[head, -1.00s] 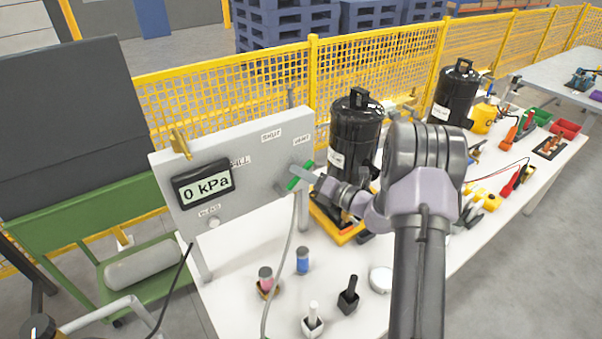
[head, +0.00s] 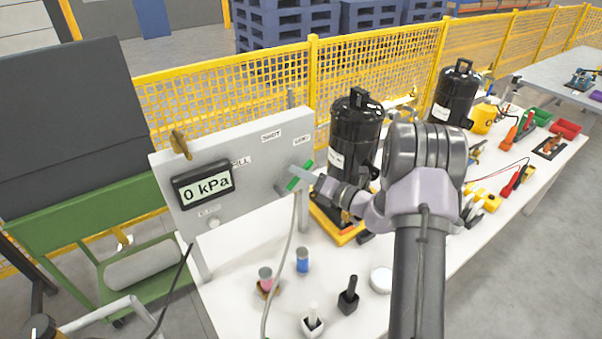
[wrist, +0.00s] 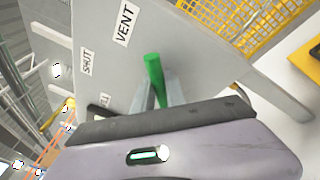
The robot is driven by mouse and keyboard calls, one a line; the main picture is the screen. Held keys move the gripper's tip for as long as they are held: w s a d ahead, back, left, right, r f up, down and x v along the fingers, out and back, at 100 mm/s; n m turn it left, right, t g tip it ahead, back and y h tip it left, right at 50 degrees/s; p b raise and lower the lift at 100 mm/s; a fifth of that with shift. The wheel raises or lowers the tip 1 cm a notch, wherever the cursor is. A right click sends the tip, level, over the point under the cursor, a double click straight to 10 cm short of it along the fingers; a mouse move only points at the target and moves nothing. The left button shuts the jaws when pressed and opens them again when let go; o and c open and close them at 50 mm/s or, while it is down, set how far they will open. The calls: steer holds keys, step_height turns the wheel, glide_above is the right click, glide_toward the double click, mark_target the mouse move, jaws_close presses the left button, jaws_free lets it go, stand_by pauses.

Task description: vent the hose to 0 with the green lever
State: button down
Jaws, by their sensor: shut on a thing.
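The green lever (head: 299,177) is on the grey panel (head: 255,150), below the VENT label (head: 301,140). It slants with its upper end to the right, towards that label. My gripper (head: 303,176) is shut on the lever at the panel's right side. In the wrist view the lever (wrist: 154,76) stands up between my fingers, its tip near the VENT label (wrist: 125,24). The gauge (head: 204,184) on the panel reads 0 kPa. The grey hose (head: 288,250) hangs below the lever, and its upper end is partly hidden by my gripper.
Small bottles, including a blue one (head: 302,261), and a black bottle (head: 348,295) stand on the white table (head: 335,270) in front. A yellow mesh fence (head: 255,85) runs behind.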

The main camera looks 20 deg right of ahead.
steer(key=shift+s+a+r+n+g+p, duration=0.15)
steer(key=shift+a+r+n+p, duration=0.2)
steer(key=shift+n, duration=0.2)
steer(key=shift+w+a+r+n+g+p, duration=0.15)
steer(key=shift+a+r+n+p, duration=0.15)
steer(key=shift+n, duration=0.25)
steer(key=shift+s+a+r+n+h, duration=0.2)
steer(key=shift+a+r+n+h, duration=0.2)
steer(key=shift+n, duration=0.3)
steer(key=shift+s+a+r+n+g+h, duration=0.1)
steer(key=shift+a+n+g+h, duration=0.1)
steer(key=shift+a+n, duration=0.3)
steer(key=shift+s+a+r+n+g+h, duration=0.1)
steer(key=shift+a+n+g, duration=0.1)
steer(key=shift+a+n, duration=0.3)
steer(key=shift+s+a+r+n+h+b, duration=0.1)
steer(key=shift+a+n+h+b, duration=0.3)
steer(key=shift+n, duration=0.3)
steer(key=shift+s+a+r+n+h+b, duration=0.1)
steer(key=shift+a+n+h+b, duration=0.1)
steer(key=shift+a+n, duration=0.4)
steer(key=c, duration=1.4)
jaws_free()
steer(key=shift+o, duration=0.2)
